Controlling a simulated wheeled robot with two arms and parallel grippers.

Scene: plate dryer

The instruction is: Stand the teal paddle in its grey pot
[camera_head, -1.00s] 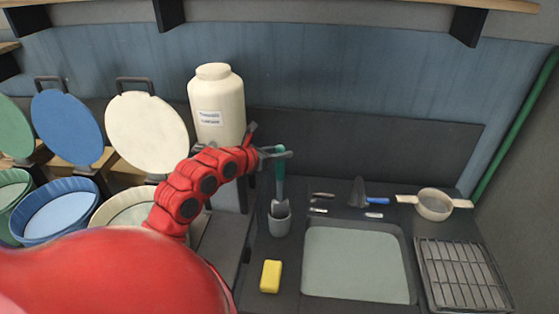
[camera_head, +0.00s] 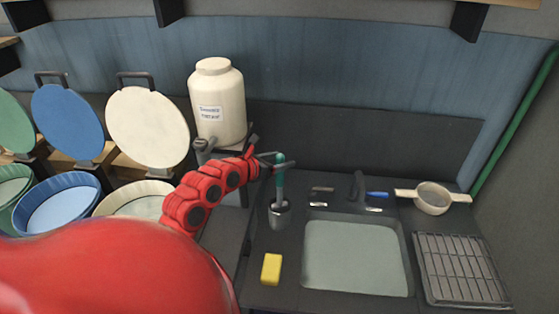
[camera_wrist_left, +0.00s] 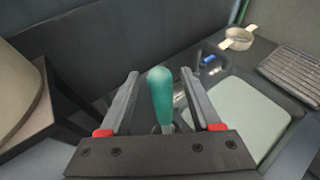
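The teal paddle (camera_head: 280,182) stands roughly upright in the grey pot (camera_head: 279,220), its lower end inside the pot and hidden by the wall. My left gripper (camera_head: 274,162) is at the upper part of the paddle's handle. In the left wrist view the teal handle (camera_wrist_left: 161,92) stands between the two fingers, with a visible gap on each side, so the fingers are open around it. The pot is mostly hidden there behind the handle and my gripper. My right gripper is not in view.
A yellow sponge (camera_head: 271,269) lies in front of the pot. A sink (camera_head: 356,259) is to the right, with a trowel (camera_head: 357,188), a strainer (camera_head: 432,198) and a wire rack (camera_head: 462,270) around it. A big white jar (camera_head: 218,105) stands behind my left arm.

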